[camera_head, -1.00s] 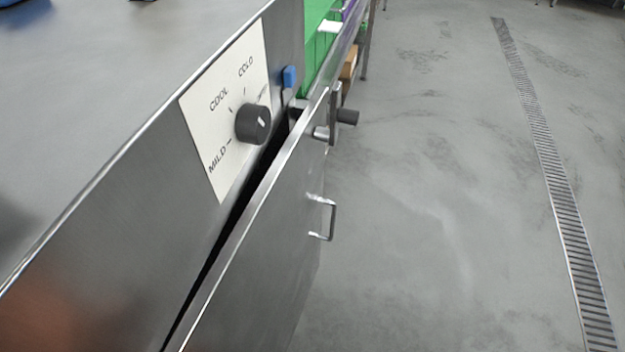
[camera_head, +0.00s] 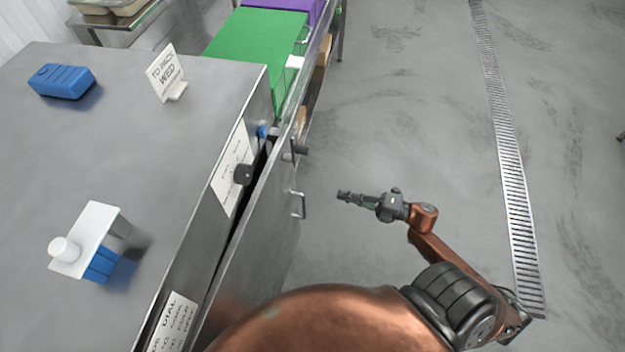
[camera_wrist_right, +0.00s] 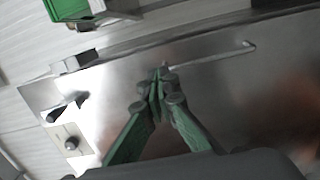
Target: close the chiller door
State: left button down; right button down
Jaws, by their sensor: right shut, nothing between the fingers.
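The chiller door (camera_head: 259,233) is a steel panel standing slightly ajar, with a dark gap between it and the steel chiller body (camera_head: 190,262). A bracket handle (camera_head: 299,204) and a dark knobbed latch (camera_head: 298,151) are on the door. My right gripper (camera_head: 343,196) is shut and empty, to the right of the handle and apart from the door in the head view. In the right wrist view, its green fingers (camera_wrist_right: 158,72) are together in front of the steel door (camera_wrist_right: 225,82), with a bar handle (camera_wrist_right: 215,57) beyond them. My left gripper is not in view.
The chiller front has a dial (camera_head: 243,174). On its top are a blue block (camera_head: 62,81), a sign card (camera_head: 165,72) and a white stand (camera_head: 102,221). The floor (camera_head: 420,120) right of the door is clear, with a drain grate (camera_head: 513,190).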

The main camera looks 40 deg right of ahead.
pick_arm(q)
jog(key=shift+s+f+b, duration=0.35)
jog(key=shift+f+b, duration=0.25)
jog(key=shift+b, duration=0.1)
pick_arm(e)
jog(key=x, duration=1.4)
jog(key=shift+a, duration=0.15)
